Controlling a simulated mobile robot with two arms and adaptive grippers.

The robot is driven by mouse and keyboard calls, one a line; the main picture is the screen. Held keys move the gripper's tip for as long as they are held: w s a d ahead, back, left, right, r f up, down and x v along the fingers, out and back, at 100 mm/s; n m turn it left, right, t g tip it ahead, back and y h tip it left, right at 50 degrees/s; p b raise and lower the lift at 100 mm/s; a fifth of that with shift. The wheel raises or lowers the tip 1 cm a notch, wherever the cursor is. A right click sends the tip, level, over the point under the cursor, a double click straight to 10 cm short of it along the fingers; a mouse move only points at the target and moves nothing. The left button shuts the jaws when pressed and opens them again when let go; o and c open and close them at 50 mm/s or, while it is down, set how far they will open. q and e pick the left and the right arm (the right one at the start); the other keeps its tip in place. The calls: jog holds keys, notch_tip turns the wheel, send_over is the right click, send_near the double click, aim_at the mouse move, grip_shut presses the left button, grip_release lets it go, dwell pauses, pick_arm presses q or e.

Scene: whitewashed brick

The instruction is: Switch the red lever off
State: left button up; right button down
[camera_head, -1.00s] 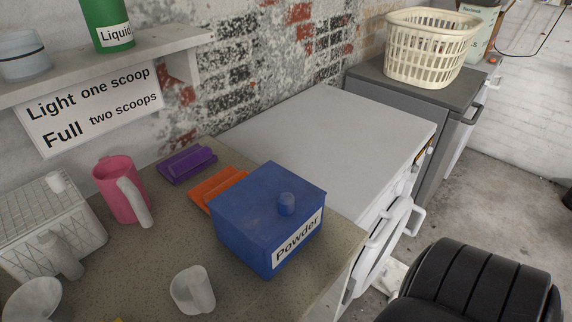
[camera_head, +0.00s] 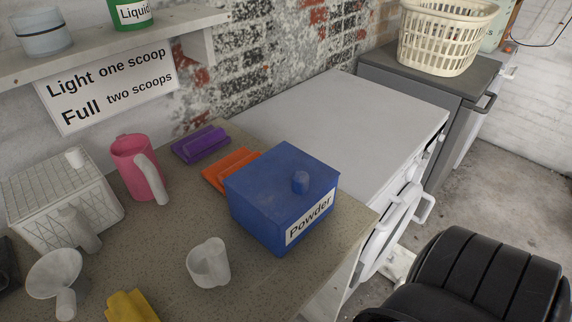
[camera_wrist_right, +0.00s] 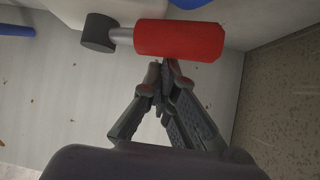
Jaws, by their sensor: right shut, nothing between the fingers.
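The red lever (camera_wrist_right: 180,40) shows in the right wrist view, near the top. It is a red cylindrical grip on a short metal shaft with a dark grey round end (camera_wrist_right: 98,33) at its left. My right gripper (camera_wrist_right: 166,64) is shut and empty. Its fingertips are just below the red grip in the picture; I cannot tell whether they touch it. The lever does not show in the head view.

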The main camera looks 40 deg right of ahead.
jog(key=shift+w+a+r, duration=0.1)
jog(key=shift+w+a, duration=0.1)
jog(key=shift+a, duration=0.05)
dwell(0.4)
